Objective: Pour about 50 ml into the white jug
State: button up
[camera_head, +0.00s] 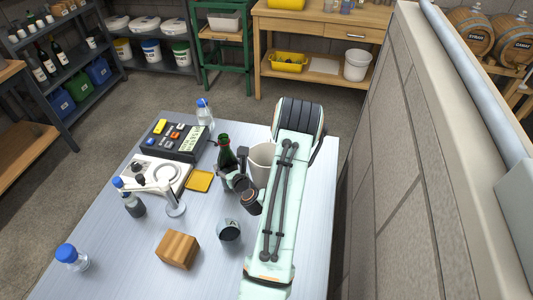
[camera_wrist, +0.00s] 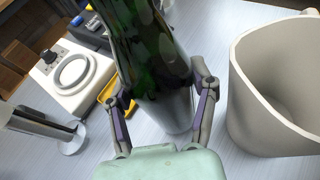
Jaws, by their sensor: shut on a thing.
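A dark green bottle (camera_head: 226,154) stands roughly upright between the fingers of my gripper (camera_head: 240,184). The wrist view shows the bottle (camera_wrist: 155,65) close up, with one finger of my gripper (camera_wrist: 162,108) on each side of it. The gripper is shut on it. Its mouth is out of the wrist view. The white jug (camera_head: 261,160) stands just right of the bottle, partly hidden by my arm. In the wrist view the jug (camera_wrist: 265,95) is upright and apart from the bottle, and the part of its inside that shows looks empty.
A glass beaker (camera_head: 229,231) and a wooden block (camera_head: 178,249) are near the front. A white device with a ring (camera_head: 155,172), a yellow pad (camera_head: 199,181), a dark keypad box (camera_head: 176,138) and blue-capped bottles (camera_head: 72,257) stand left. A wall (camera_head: 390,150) rises at right.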

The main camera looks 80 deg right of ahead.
aim_at(222, 147)
jog(key=shift+m, duration=0.3)
